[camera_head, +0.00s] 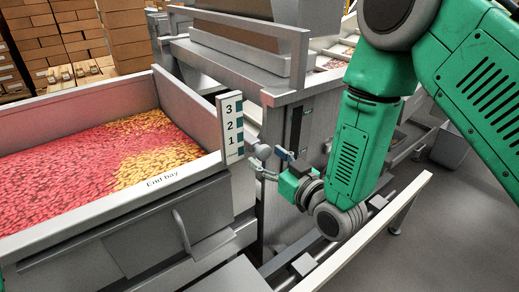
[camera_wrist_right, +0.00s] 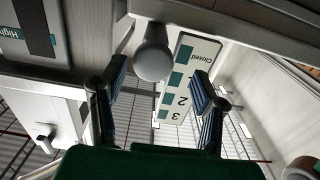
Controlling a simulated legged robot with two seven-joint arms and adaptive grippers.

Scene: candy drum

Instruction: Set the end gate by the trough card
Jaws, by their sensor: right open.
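My right gripper (camera_head: 270,164) is open beside the end of the trough. In the right wrist view its two fingers (camera_wrist_right: 158,82) stand apart, with a round grey knob (camera_wrist_right: 153,55) beyond the gap; contact cannot be told. The knob also shows in the head view (camera_head: 262,151). A white scale (camera_head: 231,127) with 3, 2 and 1 from top down stands at the trough corner; the wrist view shows it upside down, with "Closed" (camera_wrist_right: 197,54). A plate reading "High" (camera_wrist_right: 22,32) is at the wrist view's upper left. My left gripper is not in view.
The trough (camera_head: 190,165), labelled "End bay", holds red candies with a yellow patch near the end. A grey machine cabinet (camera_head: 290,190) stands close right of the scale. A pale rail (camera_head: 365,230) runs below my right arm. Stacked boxes (camera_head: 125,35) stand behind.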

